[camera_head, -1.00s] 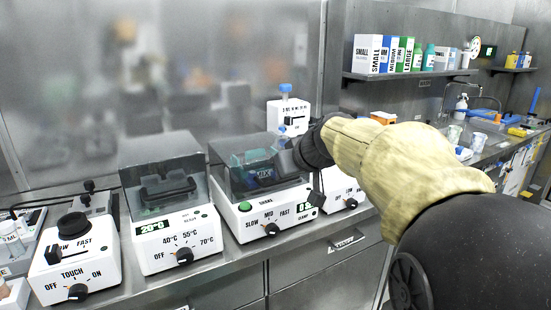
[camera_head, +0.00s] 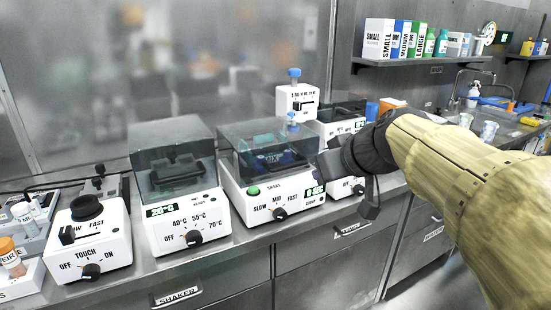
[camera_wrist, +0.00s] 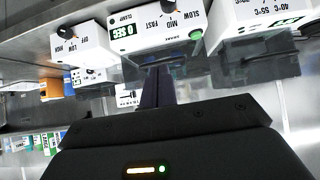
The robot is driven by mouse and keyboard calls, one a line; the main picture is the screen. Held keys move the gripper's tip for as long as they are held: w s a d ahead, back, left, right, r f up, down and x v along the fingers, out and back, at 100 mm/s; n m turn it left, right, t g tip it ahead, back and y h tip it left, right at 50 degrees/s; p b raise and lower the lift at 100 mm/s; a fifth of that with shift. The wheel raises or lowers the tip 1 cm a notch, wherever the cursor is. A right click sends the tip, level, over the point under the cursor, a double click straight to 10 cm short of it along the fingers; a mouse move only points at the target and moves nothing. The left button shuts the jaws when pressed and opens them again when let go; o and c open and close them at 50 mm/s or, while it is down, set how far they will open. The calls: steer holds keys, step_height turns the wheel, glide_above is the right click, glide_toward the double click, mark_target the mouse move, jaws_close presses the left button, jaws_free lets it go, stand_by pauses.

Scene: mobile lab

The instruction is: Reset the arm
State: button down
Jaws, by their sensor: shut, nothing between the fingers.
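My gripper (camera_head: 330,163) is at the end of my arm, on the right of the head view, in front of the right part of the shaker. Its fingers (camera_wrist: 157,85) look closed together in the wrist view, with nothing between them. The arm comes in from the right in a cream sleeve. The shaker (camera_head: 283,203) has a clear lid and a lit green button, and something blue-green sits under the lid. It also shows upside down in the wrist view (camera_wrist: 155,33). I cannot tell the exact gap between gripper and shaker.
A heater block (camera_head: 190,222) and a touch mixer (camera_head: 92,250) stand to the left on the steel bench (camera_head: 225,250). Another white device (camera_head: 342,187) is behind my gripper. A shelf (camera_head: 420,60) holds boxes and bottles. A sink area (camera_head: 500,125) lies at the right.

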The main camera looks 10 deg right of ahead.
steer(key=s+a+f+m+g+h, duration=0.15)
steer(key=s+f, duration=0.25)
steer(key=f, duration=0.6)
steer(key=s+a+f+g, duration=0.3)
steer(key=f, duration=0.7)
steer(key=s+a+f+m+g+h, duration=0.1)
steer(key=s+a+f+g, duration=0.2)
steer(key=f, duration=0.7)
steer(key=w+p+v, duration=0.3)
steer(key=p+v, duration=1.3)
steer(key=w+d+r+p+v, duration=0.1)
steer(key=w+p+v, duration=0.2)
steer(key=p+v, duration=1.4)
steer(key=shift+w+d+r, duration=0.25)
steer(key=shift+w+r, duration=0.1)
steer(key=shift+r, duration=0.1)
steer(key=shift+f, duration=0.1)
steer(key=shift+d+m, duration=0.25)
